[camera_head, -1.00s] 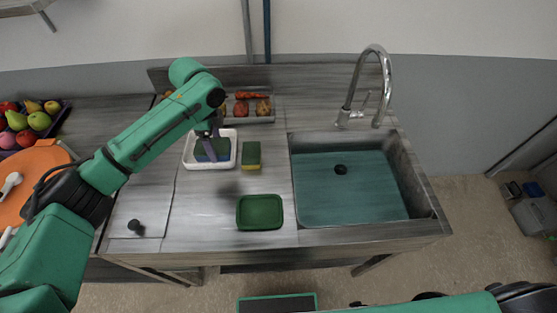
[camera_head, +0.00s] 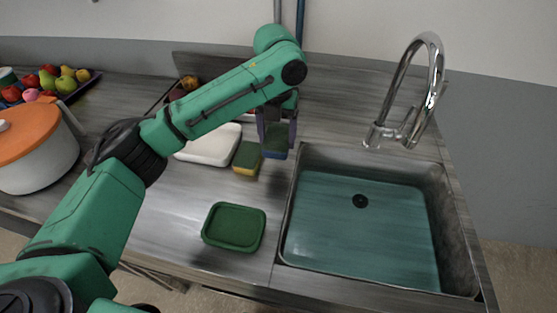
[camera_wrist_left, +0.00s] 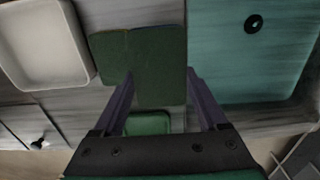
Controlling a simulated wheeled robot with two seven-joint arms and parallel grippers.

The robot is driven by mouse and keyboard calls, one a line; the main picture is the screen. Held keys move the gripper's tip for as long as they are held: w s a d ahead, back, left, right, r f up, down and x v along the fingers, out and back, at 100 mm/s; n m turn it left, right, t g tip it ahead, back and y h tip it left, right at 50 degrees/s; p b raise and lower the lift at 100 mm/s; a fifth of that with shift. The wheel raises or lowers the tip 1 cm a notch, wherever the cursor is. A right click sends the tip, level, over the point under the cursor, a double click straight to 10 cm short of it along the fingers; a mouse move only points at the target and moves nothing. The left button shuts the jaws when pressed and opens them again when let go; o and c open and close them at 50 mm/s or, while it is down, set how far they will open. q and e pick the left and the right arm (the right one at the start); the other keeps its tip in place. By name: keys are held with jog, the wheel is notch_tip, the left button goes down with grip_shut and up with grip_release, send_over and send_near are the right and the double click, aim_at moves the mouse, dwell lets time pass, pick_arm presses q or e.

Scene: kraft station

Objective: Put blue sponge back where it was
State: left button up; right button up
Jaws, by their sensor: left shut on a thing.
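My left gripper (camera_head: 276,130) is shut on the blue sponge (camera_head: 275,150), beside the left edge of the sink (camera_head: 360,225). The sponge points down between the fingers; I cannot tell whether it touches the counter. A green and yellow sponge (camera_head: 246,157) stands just left of it. In the left wrist view the held sponge (camera_wrist_left: 158,62) shows a dark green face between the fingers (camera_wrist_left: 160,100), with the other sponge (camera_wrist_left: 108,55) close against its left side. The white tray (camera_head: 211,146) is left of both sponges and looks empty. My right gripper is out of view.
A green dish (camera_head: 234,227) lies on the counter in front of the sponges. The faucet (camera_head: 415,95) rises behind the sink. An orange-lidded pot (camera_head: 35,150) and a fruit tray (camera_head: 75,88) are at the left. The counter between tray and dish is clear.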

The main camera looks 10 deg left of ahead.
aim_at(278, 168)
pick_arm(q)
notch_tip(278, 168, down, 7)
jog(key=shift+s+f+p, duration=0.1)
jog(key=shift+f+p, duration=0.05)
jog(key=shift+p, duration=0.2)
jog(key=shift+d+f, duration=0.1)
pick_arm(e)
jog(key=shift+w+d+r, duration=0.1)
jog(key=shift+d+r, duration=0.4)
pick_arm(q)
jog(key=o, duration=1)
jog(key=shift+f, duration=0.1)
jog(key=shift+o, duration=0.2)
notch_tip(278, 168, up, 12)
jog(key=shift+r+b, duration=0.2)
jog(key=shift+b, duration=0.5)
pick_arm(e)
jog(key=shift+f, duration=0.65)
